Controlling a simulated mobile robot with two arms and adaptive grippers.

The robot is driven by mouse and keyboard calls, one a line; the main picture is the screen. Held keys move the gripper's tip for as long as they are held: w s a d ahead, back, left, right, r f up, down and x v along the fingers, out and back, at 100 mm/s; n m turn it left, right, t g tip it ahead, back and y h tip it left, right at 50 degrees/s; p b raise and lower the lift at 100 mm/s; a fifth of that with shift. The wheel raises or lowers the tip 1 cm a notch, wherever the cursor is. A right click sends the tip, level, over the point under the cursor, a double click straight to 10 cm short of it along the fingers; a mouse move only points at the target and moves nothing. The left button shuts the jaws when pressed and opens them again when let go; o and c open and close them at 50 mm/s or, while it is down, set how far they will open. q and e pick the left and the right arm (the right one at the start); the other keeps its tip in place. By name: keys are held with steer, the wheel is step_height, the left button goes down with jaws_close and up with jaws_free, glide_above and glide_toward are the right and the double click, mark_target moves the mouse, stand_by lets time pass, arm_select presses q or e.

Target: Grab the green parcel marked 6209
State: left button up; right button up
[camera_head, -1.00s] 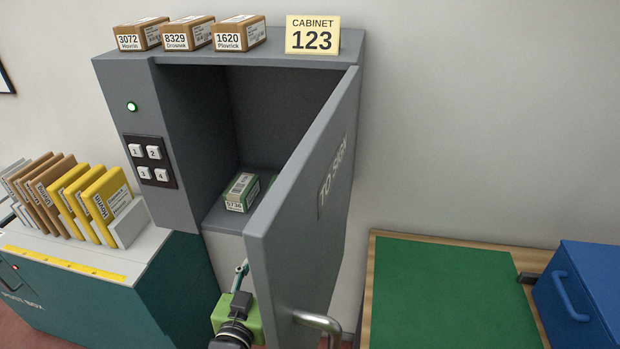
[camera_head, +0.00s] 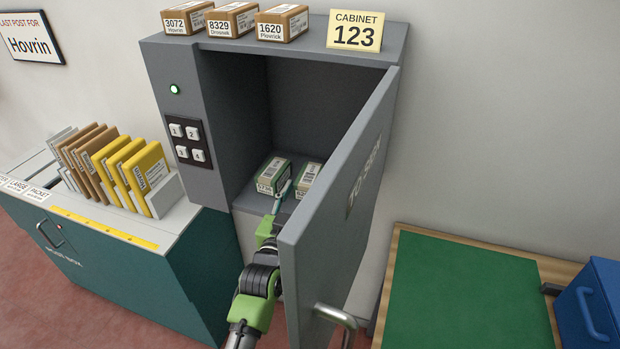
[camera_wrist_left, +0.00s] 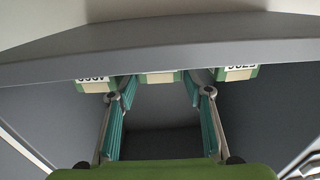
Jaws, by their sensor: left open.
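Green-and-brown parcels lie inside the open grey cabinet (camera_head: 310,110). In the head view I see a left parcel (camera_head: 272,173) and a right parcel (camera_head: 308,176). The wrist view is upside down and shows three parcels: one at the left (camera_wrist_left: 97,86), a middle one (camera_wrist_left: 160,77) and one at the right (camera_wrist_left: 238,73), whose inverted label seems to read 5736. I cannot read 6209 on any label; the middle label is out of sight. My left gripper (camera_head: 281,192) is open and empty at the cabinet mouth, its fingers (camera_wrist_left: 160,95) pointing toward the middle parcel.
The cabinet door (camera_head: 340,190) stands open just right of my left arm, with a handle (camera_head: 335,316) low down. A keypad (camera_head: 188,142) is on the cabinet's left. A teal post box (camera_head: 130,265) stands left; a green mat (camera_head: 465,300) lies right.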

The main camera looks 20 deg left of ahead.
mark_target(304, 188)
arm_select(q)
steer(key=w, duration=0.3)
steer(key=shift+w, duration=0.15)
steer(key=shift+c, duration=0.4)
steer(key=c, duration=0.8)
steer(key=shift+r, duration=0.2)
